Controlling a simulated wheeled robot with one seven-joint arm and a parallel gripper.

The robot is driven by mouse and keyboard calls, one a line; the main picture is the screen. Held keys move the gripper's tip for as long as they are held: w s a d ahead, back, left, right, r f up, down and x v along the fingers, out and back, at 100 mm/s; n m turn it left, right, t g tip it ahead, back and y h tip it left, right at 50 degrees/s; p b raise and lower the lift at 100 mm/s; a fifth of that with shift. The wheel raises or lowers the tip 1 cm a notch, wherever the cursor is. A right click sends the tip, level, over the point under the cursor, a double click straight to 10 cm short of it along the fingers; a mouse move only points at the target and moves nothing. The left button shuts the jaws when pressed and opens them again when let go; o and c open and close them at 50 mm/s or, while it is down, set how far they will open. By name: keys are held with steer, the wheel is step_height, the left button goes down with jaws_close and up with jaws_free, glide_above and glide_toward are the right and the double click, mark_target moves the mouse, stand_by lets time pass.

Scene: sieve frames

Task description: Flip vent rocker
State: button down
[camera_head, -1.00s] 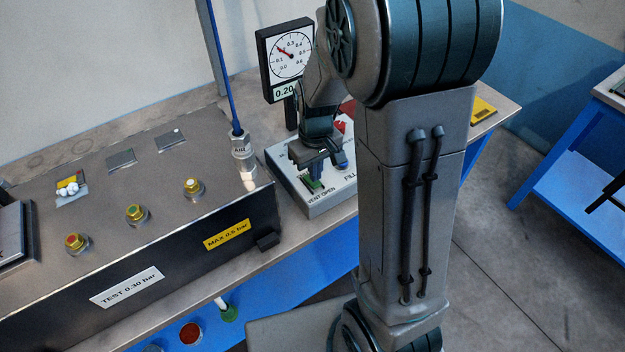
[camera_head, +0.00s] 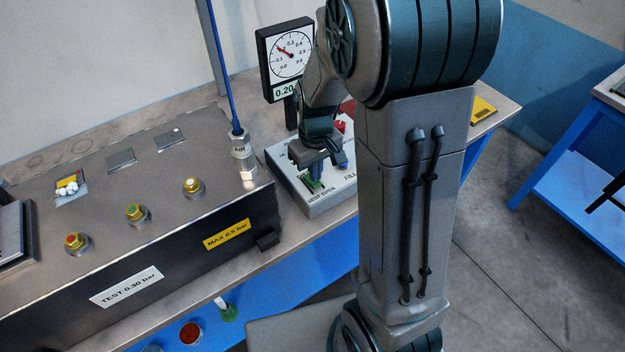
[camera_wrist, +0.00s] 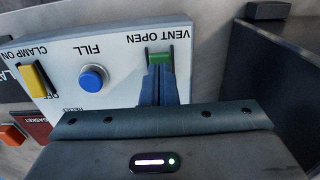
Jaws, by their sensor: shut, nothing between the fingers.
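The vent rocker (camera_wrist: 159,57) is a green switch in a dark slot by the "VENT OPEN" label on a light grey control box (camera_head: 325,202). It also shows in the head view (camera_head: 312,184), partly covered by my gripper. My gripper (camera_wrist: 158,75) is shut and empty, its blue-grey fingertips together right at the rocker's near edge. Whether they touch it I cannot tell. In the head view my gripper (camera_head: 315,172) points down over the box. The rocker's lower part is hidden behind the fingers.
A blue FILL button (camera_wrist: 92,78) and a yellow clamp switch (camera_wrist: 35,80) sit beside the rocker. A gauge (camera_head: 287,55) with a 0.20 display stands behind the box. A dark test bench (camera_head: 110,190) with several coloured buttons stands left, a fitting with a blue hose (camera_head: 238,130) near its corner.

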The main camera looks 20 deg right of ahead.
steer(key=shift+f+b, duration=0.7)
steer(key=shift+f, duration=0.25)
steer(key=shift+r, duration=0.2)
steer(key=shift+r+p, duration=2.55)
steer(key=shift+r, duration=0.8)
steer(key=shift+s+r, duration=0.1)
steer(key=shift+r, duration=0.1)
steer(key=s+r+m+t, duration=0.3)
steer(key=s+r, duration=0.9)
steer(key=s, duration=0.2)
steer(key=shift+r+m+t, duration=0.3)
steer(key=shift+r+t, duration=0.05)
steer(key=shift+t, duration=0.05)
